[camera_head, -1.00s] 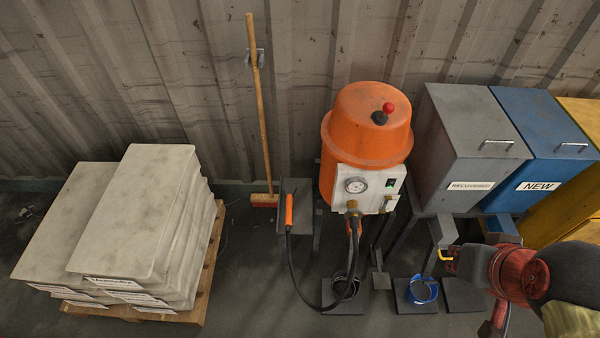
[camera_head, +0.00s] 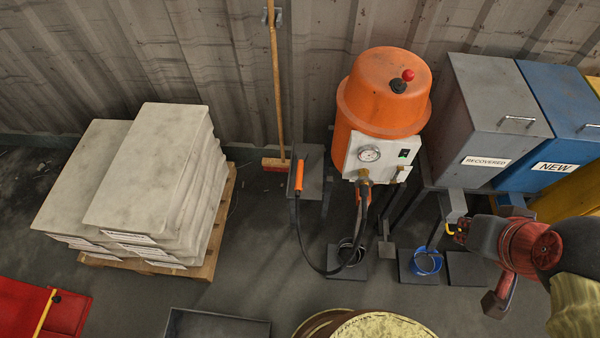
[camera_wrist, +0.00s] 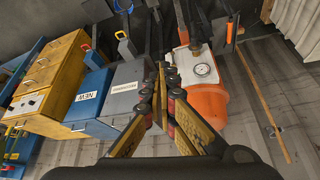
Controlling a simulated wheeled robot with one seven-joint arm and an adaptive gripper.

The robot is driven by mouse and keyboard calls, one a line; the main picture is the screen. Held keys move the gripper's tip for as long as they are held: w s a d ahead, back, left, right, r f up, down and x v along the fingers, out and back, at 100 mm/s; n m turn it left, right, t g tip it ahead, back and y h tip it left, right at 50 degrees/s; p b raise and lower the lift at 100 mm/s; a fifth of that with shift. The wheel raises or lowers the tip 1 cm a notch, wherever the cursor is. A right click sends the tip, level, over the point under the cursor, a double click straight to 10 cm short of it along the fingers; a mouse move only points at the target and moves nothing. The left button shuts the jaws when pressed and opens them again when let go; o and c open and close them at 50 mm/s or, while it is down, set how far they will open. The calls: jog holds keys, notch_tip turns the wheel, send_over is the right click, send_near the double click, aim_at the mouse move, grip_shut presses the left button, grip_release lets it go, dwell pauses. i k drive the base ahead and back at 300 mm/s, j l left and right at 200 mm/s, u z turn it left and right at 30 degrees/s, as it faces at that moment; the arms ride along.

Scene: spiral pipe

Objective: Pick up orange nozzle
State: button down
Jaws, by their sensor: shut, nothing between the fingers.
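The orange nozzle (camera_head: 299,177) is a slim orange handle with a black hose. It leans upright at a small dark stand left of the orange machine in the head view. In the wrist view the nozzle (camera_wrist: 230,30) is small, near the top right, beyond the machine. My gripper (camera_wrist: 160,72) is shut and empty, its fingertips close together in the wrist view, well apart from the nozzle. In the head view my arm is at the right, far from the nozzle; the fingertips cannot be made out clearly there.
Grey (camera_head: 495,120) and blue (camera_head: 560,120) bins stand at the right. Stacked bags on a pallet (camera_head: 222,215) are at the left. A broom (camera_head: 276,90) leans on the wall.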

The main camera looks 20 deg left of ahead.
aim_at(301, 156)
jog(key=i+j+u, duration=0.1)
jog(key=u, duration=0.25)
jog(key=i+j+u, duration=0.1)
jog(key=u, duration=0.3)
jog(key=i+u, duration=0.35)
jog(key=k, duration=0.1)
